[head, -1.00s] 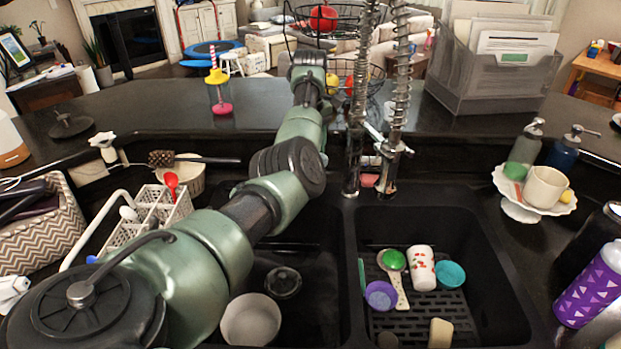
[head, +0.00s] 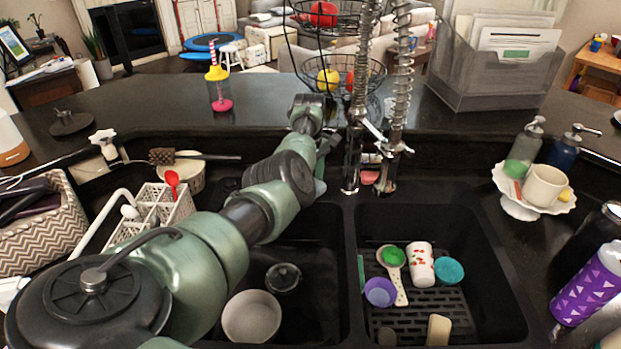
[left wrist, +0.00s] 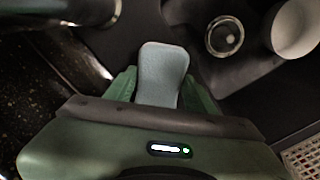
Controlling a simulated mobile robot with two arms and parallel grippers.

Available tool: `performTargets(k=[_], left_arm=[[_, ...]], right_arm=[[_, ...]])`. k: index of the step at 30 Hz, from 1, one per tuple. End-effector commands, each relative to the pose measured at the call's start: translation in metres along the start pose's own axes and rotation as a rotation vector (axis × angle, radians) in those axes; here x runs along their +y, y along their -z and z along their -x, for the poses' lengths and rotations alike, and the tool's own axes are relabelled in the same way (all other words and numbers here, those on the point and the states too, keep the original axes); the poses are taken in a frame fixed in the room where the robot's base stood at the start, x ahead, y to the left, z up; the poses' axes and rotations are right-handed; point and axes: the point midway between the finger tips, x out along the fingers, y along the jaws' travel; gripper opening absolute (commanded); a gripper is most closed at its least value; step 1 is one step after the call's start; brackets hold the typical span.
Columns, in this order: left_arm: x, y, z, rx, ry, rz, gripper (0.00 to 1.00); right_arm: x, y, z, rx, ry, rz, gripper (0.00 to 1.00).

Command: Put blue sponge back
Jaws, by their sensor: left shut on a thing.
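The blue sponge (left wrist: 162,72) looks pale grey-blue in the left wrist view. It is held between the green fingers of my left gripper (left wrist: 161,92), and its rounded end sticks out past them. In the head view my left gripper (head: 322,165) is at the back of the left sink basin, just left of the faucet (head: 352,160). My arm covers most of the gripper there, so I cannot clearly make out the sponge. A pink sponge (head: 369,177) sits behind the faucet, partly hidden by it. My right gripper does not show.
The left basin holds a pale bowl (head: 251,316) and a drain strainer (head: 283,278). The right basin holds a cup (head: 420,263), a purple bowl (head: 380,292) and other items. A white utensil caddy (head: 155,208) stands left. A wire fruit basket (head: 340,85) stands behind.

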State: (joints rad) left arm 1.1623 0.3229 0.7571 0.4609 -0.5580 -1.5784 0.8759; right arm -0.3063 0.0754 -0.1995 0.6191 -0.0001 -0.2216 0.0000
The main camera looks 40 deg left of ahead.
Motion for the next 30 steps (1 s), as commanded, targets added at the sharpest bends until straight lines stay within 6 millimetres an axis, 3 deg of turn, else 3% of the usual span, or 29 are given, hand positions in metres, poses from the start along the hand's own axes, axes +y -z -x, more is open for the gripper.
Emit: performTargets(k=[5, 6, 8, 9, 17, 22, 30], left_arm=[[0.0, 0.0, -0.006, -0.001, 0.0, 0.0, 0.16], [0.0, 0.0, -0.006, -0.001, 0.0, 0.0, 0.57], [0.0, 0.0, -0.005, -0.001, 0.0, 0.0, 0.74], [0.0, 0.0, -0.005, -0.001, 0.0, 0.0, 0.76], [0.0, 0.0, -0.005, 0.0, 0.0, 0.0, 0.76], [0.001, 0.001, 0.007, 0.003, -0.003, 0.0, 0.76], [0.002, 0.0, 0.06, 0.003, -0.006, -0.001, 0.76]], right_arm=[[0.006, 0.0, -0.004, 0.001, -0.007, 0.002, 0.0], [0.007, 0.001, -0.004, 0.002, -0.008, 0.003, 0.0], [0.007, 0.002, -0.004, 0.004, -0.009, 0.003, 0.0], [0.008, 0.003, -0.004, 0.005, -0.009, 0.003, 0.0], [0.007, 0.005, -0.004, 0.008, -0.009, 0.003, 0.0], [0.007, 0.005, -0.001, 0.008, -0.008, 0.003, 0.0], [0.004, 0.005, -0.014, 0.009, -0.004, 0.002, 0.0]])
